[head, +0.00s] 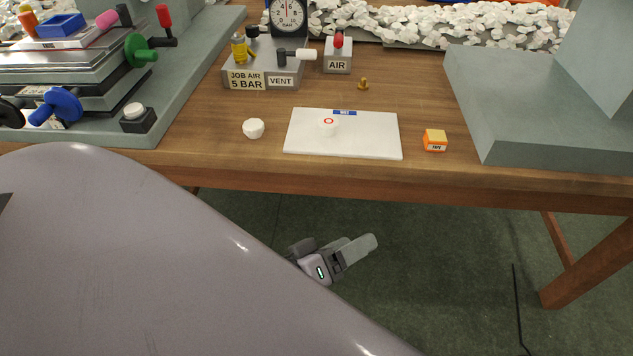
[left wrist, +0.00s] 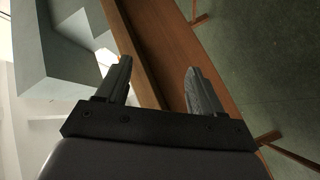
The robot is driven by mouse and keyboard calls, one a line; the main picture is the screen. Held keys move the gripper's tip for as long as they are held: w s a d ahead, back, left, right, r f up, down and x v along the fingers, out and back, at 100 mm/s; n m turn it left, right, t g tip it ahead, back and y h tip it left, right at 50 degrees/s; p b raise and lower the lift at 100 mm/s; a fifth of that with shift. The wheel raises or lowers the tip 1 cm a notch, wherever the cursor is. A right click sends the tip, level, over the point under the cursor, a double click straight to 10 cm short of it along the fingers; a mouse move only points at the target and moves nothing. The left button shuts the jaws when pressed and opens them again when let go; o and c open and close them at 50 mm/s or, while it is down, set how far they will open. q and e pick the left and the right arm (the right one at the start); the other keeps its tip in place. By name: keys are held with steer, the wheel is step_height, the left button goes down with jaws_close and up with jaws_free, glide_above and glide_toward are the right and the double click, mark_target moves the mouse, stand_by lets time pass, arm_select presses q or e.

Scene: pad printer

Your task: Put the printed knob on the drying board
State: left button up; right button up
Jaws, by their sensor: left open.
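The white drying board (head: 370,137) lies flat on the table, with a blue label at its back edge. A white knob with a red ring printed on top (head: 328,124) stands upright on the board, a little left of its middle. A plain white knob (head: 253,129) stands on the wood left of the board. My left gripper (head: 365,246) is in front of the table edge, apart from the knobs and board. In the left wrist view its two fingers (left wrist: 160,80) are spread with nothing between them. My right gripper is not in view.
A small orange box (head: 435,141) stands right of the board, and a small brass piece (head: 363,84) behind it. The air unit with its gauge (head: 288,18) is at the back. A layered machine (head: 80,75) is at left, a grey block (head: 540,100) at right.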

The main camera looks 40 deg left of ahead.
arm_select(q)
steer(key=s+a+f+m+g+y, duration=0.2)
steer(key=s+f+m+g, duration=0.3)
steer(key=f+m, duration=0.4)
step_height(320, 180, down, 2)
steer(key=shift+s+a+f+m, duration=0.15)
steer(key=shift+s+m, duration=0.15)
steer(key=shift+s, duration=0.25)
step_height(320, 180, up, 15)
steer(key=a+p, duration=0.1)
steer(key=p, duration=1.6)
steer(key=shift+s+a, duration=0.25)
steer(key=shift+s, duration=0.15)
